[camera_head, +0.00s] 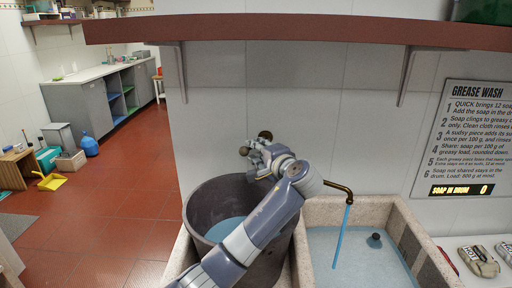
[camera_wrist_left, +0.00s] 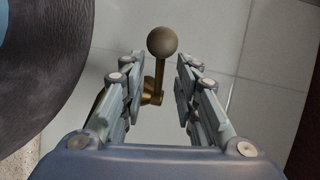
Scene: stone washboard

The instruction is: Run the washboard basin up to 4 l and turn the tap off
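The stone washboard basin (camera_head: 308,213) stands below the wall with blue water (camera_head: 350,262) in it. A brass tap spout (camera_head: 340,187) pours a blue stream (camera_head: 343,232) into it, so the tap is running. The tap's handle, a lever with a round ball end (camera_wrist_left: 162,42), shows in the left wrist view between the fingers of my left gripper (camera_wrist_left: 158,82). The fingers are apart on both sides of it and do not appear to touch it. In the head view my left gripper (camera_head: 262,155) is at the tap body, which it partly hides. My right gripper is not in view.
A dark round tub (camera_head: 197,222) with some water stands left of the basin, under my left arm. A red shelf (camera_head: 300,28) overhangs above. A dark plug-like thing (camera_head: 375,240) is in the basin. A sign (camera_head: 462,140) hangs right; packets (camera_head: 478,262) lie below it.

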